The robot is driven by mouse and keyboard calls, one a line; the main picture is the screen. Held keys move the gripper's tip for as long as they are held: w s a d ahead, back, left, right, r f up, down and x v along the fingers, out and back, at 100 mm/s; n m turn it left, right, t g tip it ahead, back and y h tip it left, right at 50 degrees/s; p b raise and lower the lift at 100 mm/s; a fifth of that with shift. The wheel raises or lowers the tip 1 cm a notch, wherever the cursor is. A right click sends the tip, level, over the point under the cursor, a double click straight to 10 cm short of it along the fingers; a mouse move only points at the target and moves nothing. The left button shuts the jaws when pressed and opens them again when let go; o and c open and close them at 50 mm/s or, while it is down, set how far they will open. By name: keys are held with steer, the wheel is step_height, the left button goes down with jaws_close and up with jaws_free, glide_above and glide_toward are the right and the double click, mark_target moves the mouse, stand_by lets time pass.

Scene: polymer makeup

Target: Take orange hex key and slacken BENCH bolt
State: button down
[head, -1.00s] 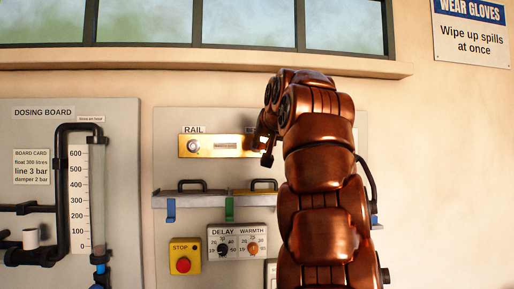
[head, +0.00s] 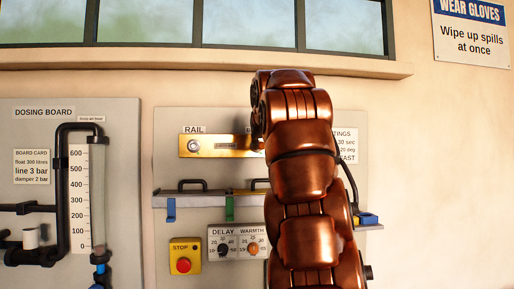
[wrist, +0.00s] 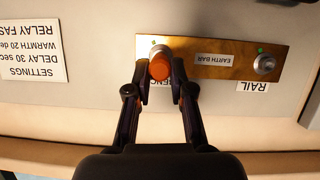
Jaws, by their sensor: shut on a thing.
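The wrist view is upside down. In it my gripper (wrist: 160,92) is shut on the orange hex key (wrist: 160,68), seen nearly end-on as a round orange handle. The key is in front of the silver BENCH bolt (wrist: 160,48) on the brass earth bar (wrist: 215,73). The key's tip is hidden, so I cannot tell whether it sits in the bolt. The BENCH label (wrist: 163,84) is partly covered by my fingers. In the head view the brass bar (head: 225,154) shows at left, while my arm hides the BENCH end, the key and my fingertips.
The RAIL bolt (head: 194,146) is at the bar's other end. Below is a shelf (head: 190,200) with black handles and blue and green clips. A red STOP button (head: 183,265) and the DELAY and WARMTH dials (head: 237,242) sit lower. A settings card (wrist: 32,50) is beside the bar.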

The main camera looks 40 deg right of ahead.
steer(key=shift+w+f+n+h, duration=0.1)
steer(key=shift+n+h, duration=0.2)
steer(key=shift+n, duration=0.2)
steer(key=shift+a+n+g+h+b, duration=0.1)
steer(key=shift+n+g+h+b, duration=0.2)
steer(key=shift+n+g, duration=0.1)
steer(key=shift+n+h+b, duration=0.3)
steer(key=shift+n, duration=0.4)
steer(key=c, duration=0.9)
jaws_free()
steer(key=shift+w, duration=0.1)
steer(key=shift+c, duration=0.2)
